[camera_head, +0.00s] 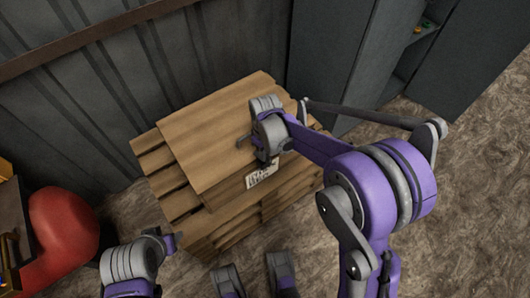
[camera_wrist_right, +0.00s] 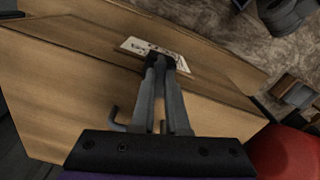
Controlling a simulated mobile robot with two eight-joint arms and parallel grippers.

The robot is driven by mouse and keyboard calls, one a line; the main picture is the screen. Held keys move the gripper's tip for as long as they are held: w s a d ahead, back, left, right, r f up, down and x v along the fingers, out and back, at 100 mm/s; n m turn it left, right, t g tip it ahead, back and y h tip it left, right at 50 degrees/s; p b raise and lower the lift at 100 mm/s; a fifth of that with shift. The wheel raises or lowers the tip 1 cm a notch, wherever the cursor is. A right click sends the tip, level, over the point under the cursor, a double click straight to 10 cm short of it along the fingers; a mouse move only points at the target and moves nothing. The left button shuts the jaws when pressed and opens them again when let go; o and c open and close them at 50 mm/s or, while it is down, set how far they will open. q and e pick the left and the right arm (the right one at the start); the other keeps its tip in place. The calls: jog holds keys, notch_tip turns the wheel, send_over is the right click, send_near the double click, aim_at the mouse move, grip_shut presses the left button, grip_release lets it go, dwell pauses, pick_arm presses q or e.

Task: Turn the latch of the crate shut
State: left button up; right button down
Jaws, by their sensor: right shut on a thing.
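The wooden crate (camera_head: 205,145) stands against the wall, its plank lid lying flat on top. A white label with dark print (camera_head: 261,176) is on the crate near the lid's front edge. My right gripper (camera_head: 268,161) is at that edge, just above the label. In the right wrist view its fingers (camera_wrist_right: 163,62) are close together, with the label (camera_wrist_right: 150,50) just beyond the tips. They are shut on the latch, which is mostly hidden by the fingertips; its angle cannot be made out. My left gripper (camera_head: 170,243) is low at the left, away from the crate; its jaws are unclear.
A red rounded object (camera_head: 62,232) stands at the left beside a dark cabinet (camera_head: 12,215). A corrugated grey wall (camera_head: 120,85) is close behind the crate. A grey cabinet (camera_head: 340,50) stands behind at the right. The brown floor (camera_head: 470,180) is open at the right.

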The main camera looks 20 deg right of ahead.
jog(key=shift+m, duration=1.5)
jog(key=c, duration=0.9)
grip_release()
notch_tip(320, 180, up, 11)
jog(key=shift+f+p, duration=0.1)
jog(key=shift+p, duration=0.95)
